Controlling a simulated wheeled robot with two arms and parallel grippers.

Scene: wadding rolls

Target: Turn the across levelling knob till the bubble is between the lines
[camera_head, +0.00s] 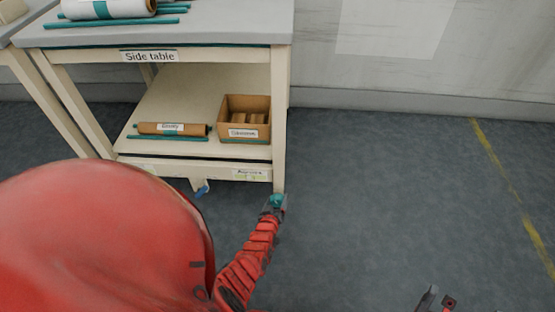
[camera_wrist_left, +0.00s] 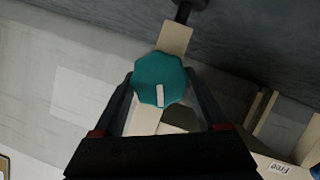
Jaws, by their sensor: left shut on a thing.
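A teal knob (camera_head: 277,200) sits at the foot of the side table's front right leg. In the left wrist view the knob (camera_wrist_left: 158,72) is many-sided, with a white pointer mark towards the picture's bottom. My left gripper (camera_head: 275,207) is shut on it, one finger on each side. A small label with a yellow-green strip (camera_head: 250,174) is on the shelf's front rail, above and left of the knob; its writing and any bubble are too small to read. My right gripper (camera_head: 437,299) shows only its fingertips at the bottom edge, apart and empty.
The side table (camera_head: 215,33) carries a white roll (camera_head: 105,8) and teal rods. Its lower shelf (camera_head: 185,105) holds a brown roll (camera_head: 172,129) and a cardboard box (camera_head: 244,117). A blue part (camera_head: 202,190) hangs below the rail. The floor to the right is clear.

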